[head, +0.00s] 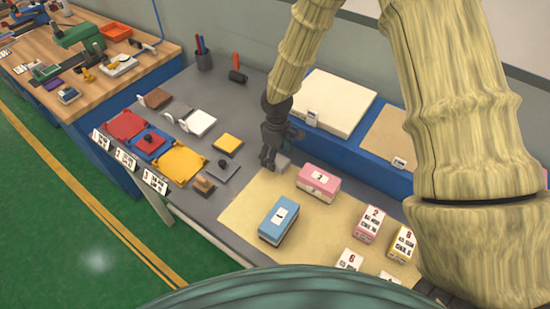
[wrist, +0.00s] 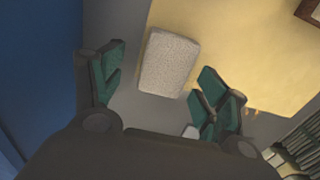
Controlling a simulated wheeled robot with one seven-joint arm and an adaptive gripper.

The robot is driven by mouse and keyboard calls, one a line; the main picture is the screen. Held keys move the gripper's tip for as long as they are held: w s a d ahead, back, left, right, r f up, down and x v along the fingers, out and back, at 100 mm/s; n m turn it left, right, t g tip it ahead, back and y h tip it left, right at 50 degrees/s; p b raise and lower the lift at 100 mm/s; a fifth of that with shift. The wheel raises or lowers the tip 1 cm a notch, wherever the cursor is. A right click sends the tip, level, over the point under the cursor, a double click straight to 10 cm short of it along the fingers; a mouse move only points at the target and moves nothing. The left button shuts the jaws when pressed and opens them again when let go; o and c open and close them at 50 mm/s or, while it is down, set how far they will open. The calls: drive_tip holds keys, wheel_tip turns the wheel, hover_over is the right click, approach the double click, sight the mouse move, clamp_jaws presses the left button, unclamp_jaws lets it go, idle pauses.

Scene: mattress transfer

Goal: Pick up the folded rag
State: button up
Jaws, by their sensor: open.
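The folded rag (wrist: 168,62) is a light grey, textured, rounded rectangle in the wrist view. It lies at the border of the grey bench top and the pale yellow mat, slightly tilted in the picture. My gripper (wrist: 160,68) is open, with its teal-padded fingers to the left and right of the rag and visible gaps on both sides. In the head view my gripper (head: 268,161) points down beside the rag (head: 283,163), which is partly hidden by the fingers. I cannot tell the exact height of the fingertips above the bench.
On the yellow mat (head: 245,212), a pink box (head: 318,182) stands close to the right and a blue box (head: 279,221) in front. A blue ledge (head: 345,150) with pale pads runs behind. Trays and small blocks lie on the left of the bench.

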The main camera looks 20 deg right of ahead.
sight(278, 160)
drive_tip(key=shift+s+f, duration=0.1)
drive_tip(key=shift+s, duration=0.3)
drive_tip(key=shift+s+d, duration=0.15)
drive_tip(key=shift+s, duration=0.45)
drive_tip(key=shift+w+f, duration=0.4)
drive_tip(key=shift+w, duration=0.15)
drive_tip(key=shift+w+f, duration=0.15)
drive_tip(key=shift+w, duration=0.1)
drive_tip(key=shift+c, duration=0.8)
drive_tip(key=c, duration=0.3)
drive_tip(key=shift+s+r, duration=0.3)
drive_tip(key=shift+s, duration=0.1)
drive_tip(key=c, duration=0.6)
drive_tip(key=shift+o, duration=0.2)
drive_tip(key=shift+w+f, duration=0.15)
drive_tip(key=shift+w, duration=0.05)
wheel_tip(278, 160, up, 10)
drive_tip(key=b, duration=0.3)
drive_tip(key=shift+s, duration=0.1)
